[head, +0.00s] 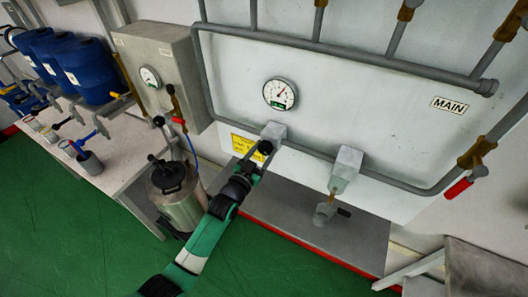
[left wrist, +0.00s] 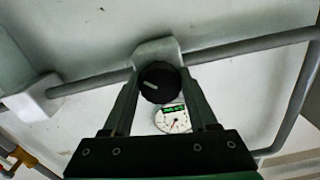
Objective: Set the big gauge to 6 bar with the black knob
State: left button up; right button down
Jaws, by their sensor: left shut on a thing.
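The big gauge (head: 280,94) is a round white dial with a green patch on the wall panel. Its needle appears to point up and to the right in the head view, but the scale is too small to read. The gauge also shows upside down in the left wrist view (left wrist: 173,120). The black knob (left wrist: 160,82) has a white mark and sits on a grey block on the pipe below the gauge. My left gripper (head: 261,151) is shut on the knob, one finger on each side. My right gripper is not in view.
A second grey block (head: 346,167) with an outlet is right of the knob. A grey box with a small gauge (head: 150,77), a steel pot (head: 176,197) and blue drums (head: 84,68) are left.

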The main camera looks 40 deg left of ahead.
pick_arm(q)
jog(key=m+b, duration=0.1)
jog(key=m, duration=0.1)
jog(key=shift+f+m, duration=0.1)
jog(key=shift+m, duration=0.7)
jog(key=o, duration=1.4)
jog(key=p+v, duration=0.1)
jog(key=v, duration=1)
jog(key=shift+s, duration=0.35)
